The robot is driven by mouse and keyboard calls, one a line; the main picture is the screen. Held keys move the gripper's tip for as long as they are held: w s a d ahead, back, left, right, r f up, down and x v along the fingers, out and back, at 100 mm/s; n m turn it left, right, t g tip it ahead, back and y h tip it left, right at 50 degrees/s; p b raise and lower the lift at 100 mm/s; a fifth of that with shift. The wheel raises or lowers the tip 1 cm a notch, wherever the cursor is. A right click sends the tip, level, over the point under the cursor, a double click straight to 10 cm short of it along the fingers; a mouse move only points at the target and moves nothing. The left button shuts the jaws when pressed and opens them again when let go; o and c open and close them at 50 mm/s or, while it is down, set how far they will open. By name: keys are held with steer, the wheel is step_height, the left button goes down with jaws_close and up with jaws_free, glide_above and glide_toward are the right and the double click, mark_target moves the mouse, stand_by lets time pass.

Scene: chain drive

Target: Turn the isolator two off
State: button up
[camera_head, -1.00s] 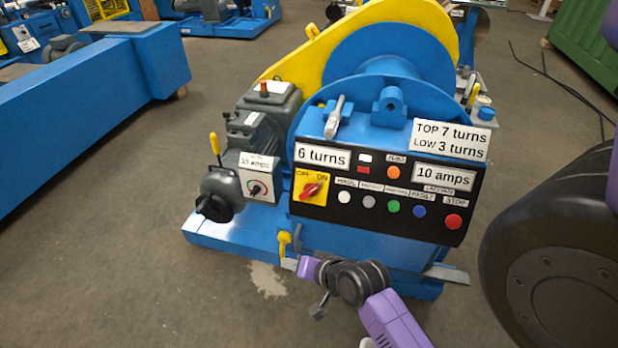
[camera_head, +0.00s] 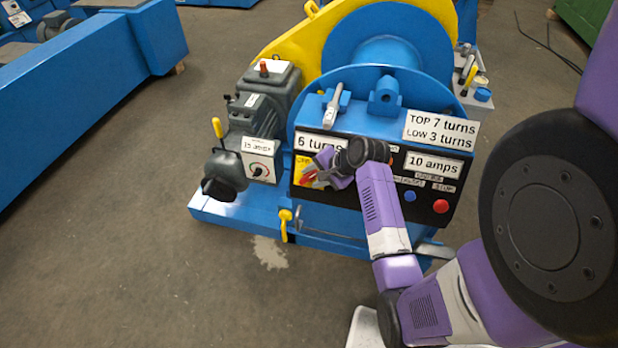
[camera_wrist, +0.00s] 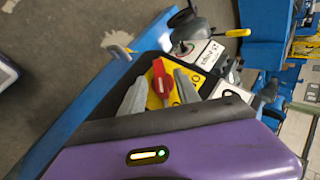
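The likely isolator is a red rotary knob (camera_head: 310,174) on a yellow plate (camera_head: 300,164) at the left end of the black control panel. I see no "two" marking on it. In the wrist view the red knob (camera_wrist: 161,80) stands on its yellow plate (camera_wrist: 154,101), which is partly hidden by my fingers. My gripper (camera_wrist: 160,92) is open, with one grey finger on each side of the knob. I cannot tell whether either finger touches it. In the head view my gripper (camera_head: 322,170) is at the plate and hides much of it, so the knob's setting is unclear there.
A grey box with a small dial (camera_head: 259,170) and a motor (camera_head: 262,115) stand left of the panel. A blue button (camera_head: 409,196) and red button (camera_head: 440,206) show right of my arm. A yellow-handled lever (camera_head: 285,222) is below. Floor in front is clear.

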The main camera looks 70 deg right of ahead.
mark_target(308, 177)
steer(key=shift+x, duration=1.4)
jaws_close()
